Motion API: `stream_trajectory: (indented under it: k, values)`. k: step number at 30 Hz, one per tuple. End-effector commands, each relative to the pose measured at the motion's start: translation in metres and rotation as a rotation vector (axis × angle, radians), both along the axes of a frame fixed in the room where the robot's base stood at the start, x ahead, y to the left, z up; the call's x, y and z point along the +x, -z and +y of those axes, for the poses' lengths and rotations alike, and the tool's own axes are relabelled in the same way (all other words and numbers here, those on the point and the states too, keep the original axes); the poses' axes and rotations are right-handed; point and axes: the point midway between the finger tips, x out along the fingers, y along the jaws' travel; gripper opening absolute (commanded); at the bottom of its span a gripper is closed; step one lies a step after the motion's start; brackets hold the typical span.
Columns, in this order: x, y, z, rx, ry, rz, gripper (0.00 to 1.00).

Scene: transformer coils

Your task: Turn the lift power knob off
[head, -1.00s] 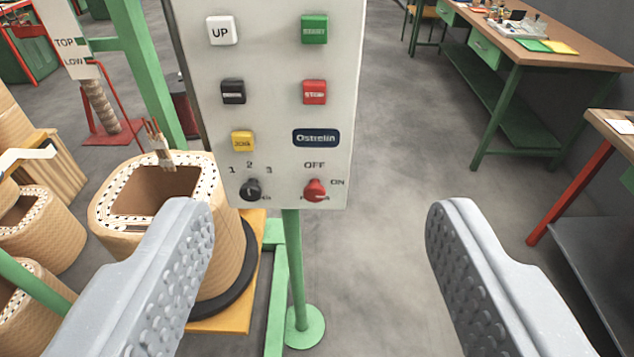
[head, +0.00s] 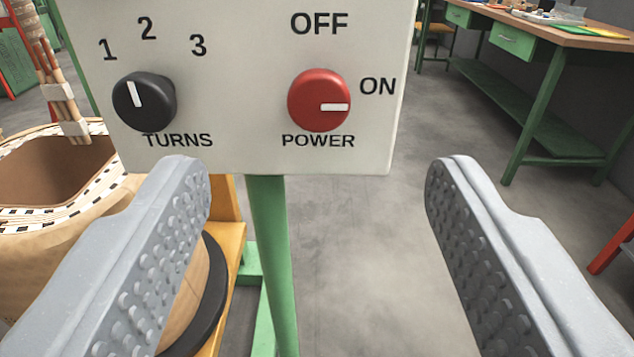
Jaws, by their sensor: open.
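The red power knob (head: 318,98) is on the lower right of the white control panel (head: 240,60). Its white mark points right, to ON; OFF is printed above it. The black turns knob (head: 144,101) is to its left, its mark pointing up and slightly left, between 1 and 2. My gripper (head: 318,190) is wide open and empty. Its two studded fingers show at the lower left and lower right, with their tips below the level of the red knob. The fingers are apart from the knob.
A green post (head: 272,270) holds the panel from below. A wound coil (head: 50,245) stands at the left on a yellow platform (head: 228,245). A green workbench (head: 545,90) is at the back right. The floor between post and bench is clear.

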Motion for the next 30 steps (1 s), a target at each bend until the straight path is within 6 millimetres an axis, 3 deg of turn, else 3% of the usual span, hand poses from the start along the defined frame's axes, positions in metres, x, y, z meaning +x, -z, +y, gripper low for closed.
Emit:
stream_trajectory:
  k: [3,11,30]
  values:
    - [-0.005,0.016,0.000,0.003,0.006,-0.009,0.58]
    - [0.001,0.026,0.001,0.004,0.009,-0.022,0.58]
    - [0.081,0.025,0.001,0.004,0.008,-0.021,0.58]
